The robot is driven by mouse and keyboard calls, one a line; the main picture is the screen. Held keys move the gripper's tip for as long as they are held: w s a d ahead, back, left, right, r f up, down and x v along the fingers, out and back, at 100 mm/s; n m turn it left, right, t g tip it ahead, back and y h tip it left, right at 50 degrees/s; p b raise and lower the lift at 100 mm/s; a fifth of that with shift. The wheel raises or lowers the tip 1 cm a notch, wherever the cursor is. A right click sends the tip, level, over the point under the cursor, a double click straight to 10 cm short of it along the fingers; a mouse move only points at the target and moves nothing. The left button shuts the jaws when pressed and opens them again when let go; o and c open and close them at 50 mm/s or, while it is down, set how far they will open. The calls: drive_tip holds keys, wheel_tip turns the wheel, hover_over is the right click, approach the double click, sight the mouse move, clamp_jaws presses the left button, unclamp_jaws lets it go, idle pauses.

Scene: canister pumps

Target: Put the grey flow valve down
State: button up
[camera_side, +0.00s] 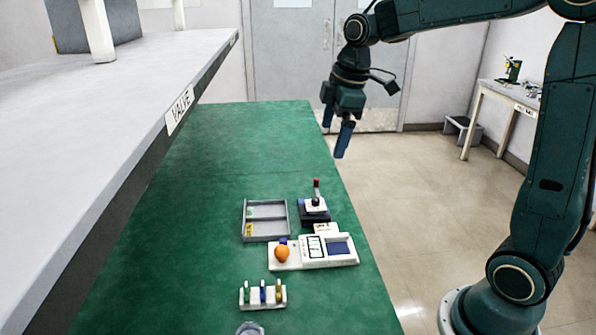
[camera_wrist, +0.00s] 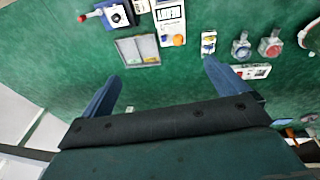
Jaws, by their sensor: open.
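My gripper (camera_side: 334,140) is open above the far right edge of the green bench in the side view. In the wrist view its blue fingers stand wide apart, with nothing between my gripper's fingertips (camera_wrist: 163,68) but the bench far below. I cannot pick out the grey flow valve with certainty. A grey round piece (camera_side: 250,329) is cut off by the side view's lower edge.
The green bench (camera_side: 240,150) is clear at its far end. A grey divided tray (camera_side: 243,222), a lever box (camera_side: 314,215), a white device (camera_side: 300,262) with an orange ball (camera_side: 282,253), and a small rack (camera_side: 262,301) stand nearer. A shelf labelled VALVE (camera_side: 179,110) overhangs the left.

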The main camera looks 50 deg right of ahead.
drive_tip(key=s+a+m+t, duration=0.1)
drive_tip(key=s+a+m, duration=0.2)
drive_tip(key=s, duration=0.7)
drive_tip(key=s+a+m+t, duration=0.2)
drive_tip(key=s+a+m, duration=0.2)
drive_tip(key=s, duration=0.7)
drive_tip(key=shift+f+m, duration=0.15)
drive_tip(key=shift+m, duration=1.05)
